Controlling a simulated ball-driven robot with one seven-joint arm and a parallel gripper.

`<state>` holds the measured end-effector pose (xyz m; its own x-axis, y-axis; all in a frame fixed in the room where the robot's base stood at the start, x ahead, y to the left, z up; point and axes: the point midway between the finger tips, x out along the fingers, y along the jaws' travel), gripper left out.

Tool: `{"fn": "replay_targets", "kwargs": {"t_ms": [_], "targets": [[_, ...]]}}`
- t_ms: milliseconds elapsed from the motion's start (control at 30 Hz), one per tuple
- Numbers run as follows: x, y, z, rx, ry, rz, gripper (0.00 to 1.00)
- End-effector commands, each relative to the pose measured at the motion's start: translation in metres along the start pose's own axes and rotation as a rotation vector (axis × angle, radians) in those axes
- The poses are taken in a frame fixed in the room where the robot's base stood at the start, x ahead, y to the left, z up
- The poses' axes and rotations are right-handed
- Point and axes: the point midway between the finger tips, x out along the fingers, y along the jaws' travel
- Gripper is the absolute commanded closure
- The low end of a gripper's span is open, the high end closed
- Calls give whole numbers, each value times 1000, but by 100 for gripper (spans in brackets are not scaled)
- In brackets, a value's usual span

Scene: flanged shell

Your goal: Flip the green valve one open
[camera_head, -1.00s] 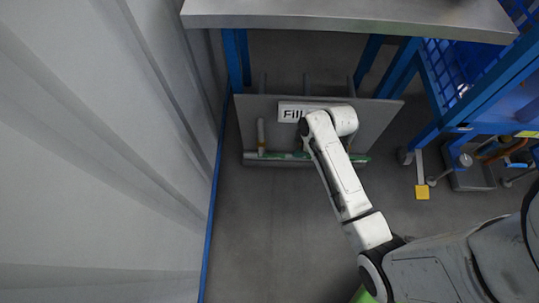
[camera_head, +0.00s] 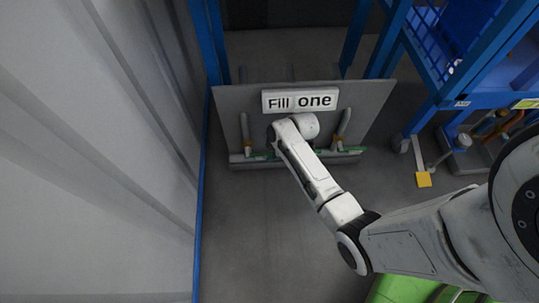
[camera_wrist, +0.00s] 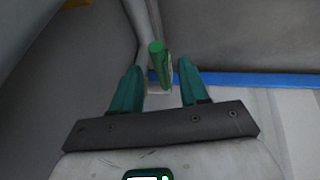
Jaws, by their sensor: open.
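In the head view a grey panel (camera_head: 370,110) carries a white sign reading "Fill one" (camera_head: 300,100). A left pipe (camera_head: 245,128) and a right pipe (camera_head: 344,124) stand on it, with green valve parts low down at the left (camera_head: 262,155) and right (camera_head: 348,149). My arm covers the middle, and my gripper is hidden there. In the wrist view my gripper (camera_wrist: 159,72) is open, its two teal fingers apart. A green handle (camera_wrist: 157,50) shows between and just beyond the fingertips; contact cannot be told.
A light corrugated wall (camera_head: 95,150) with a blue base strip (camera_head: 201,220) runs along the left. A blue rack (camera_head: 425,70) stands at the right, with a yellow block (camera_head: 424,180) on the floor beside it. The floor (camera_head: 265,235) in front of the panel is clear.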

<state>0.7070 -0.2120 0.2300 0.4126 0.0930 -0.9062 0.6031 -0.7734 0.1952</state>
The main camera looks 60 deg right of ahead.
Motion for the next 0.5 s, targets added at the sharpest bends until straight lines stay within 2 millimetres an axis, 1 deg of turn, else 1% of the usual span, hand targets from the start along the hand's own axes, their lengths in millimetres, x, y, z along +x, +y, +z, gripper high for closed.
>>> {"fn": "replay_targets", "kwargs": {"t_ms": [33,133,500], "targets": [[8,0,1,0,0,0,56],[14,0,0,-1,0,0,56],[17,0,0,0,0,0,57]]}}
